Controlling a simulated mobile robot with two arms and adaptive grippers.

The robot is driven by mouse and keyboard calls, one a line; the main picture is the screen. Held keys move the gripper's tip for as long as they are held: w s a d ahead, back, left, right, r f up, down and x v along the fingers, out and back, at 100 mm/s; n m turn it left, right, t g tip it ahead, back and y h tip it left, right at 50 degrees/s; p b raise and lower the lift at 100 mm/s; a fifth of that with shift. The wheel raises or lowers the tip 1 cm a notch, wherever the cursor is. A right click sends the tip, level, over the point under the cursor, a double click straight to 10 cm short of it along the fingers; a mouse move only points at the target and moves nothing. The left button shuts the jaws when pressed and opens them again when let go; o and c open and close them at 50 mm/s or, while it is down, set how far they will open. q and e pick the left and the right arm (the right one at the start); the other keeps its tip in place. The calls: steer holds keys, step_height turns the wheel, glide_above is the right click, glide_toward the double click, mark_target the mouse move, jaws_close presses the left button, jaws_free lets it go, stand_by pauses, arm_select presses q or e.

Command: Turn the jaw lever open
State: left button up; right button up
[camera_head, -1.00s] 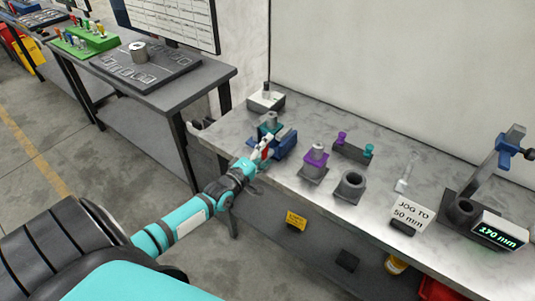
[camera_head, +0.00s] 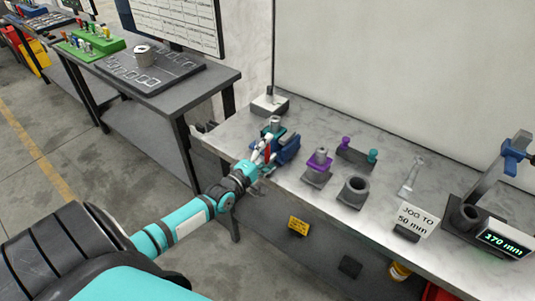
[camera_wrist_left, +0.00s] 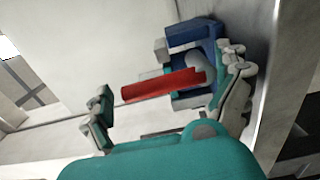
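The red jaw lever (camera_head: 267,153) sticks out from the blue vise (camera_head: 287,150) at the bench's left front. In the left wrist view the lever (camera_wrist_left: 160,86) is a red bar coming from a grey hub on the blue vise body (camera_wrist_left: 193,36). My left gripper (camera_head: 262,158) is at the lever. In the left wrist view its fingers (camera_wrist_left: 168,92) are wide apart, with the lever between them. The lever's hub end is close to the right finger; I cannot tell whether they touch. A gap shows at the left finger. My right gripper is out of view.
A teal block with a grey cylinder (camera_head: 274,125) is by the vise. A purple block (camera_head: 320,160), a grey ring (camera_head: 354,189) and a "JOG TO 50 mm" sign (camera_head: 417,219) stand to the right. A white-topped box (camera_head: 270,104) is behind.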

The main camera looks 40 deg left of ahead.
arm_select(q)
steer(key=shift+s, duration=0.1)
steer(key=shift+s+f, duration=0.15)
steer(key=shift+s, duration=0.25)
steer(key=s, duration=1.1)
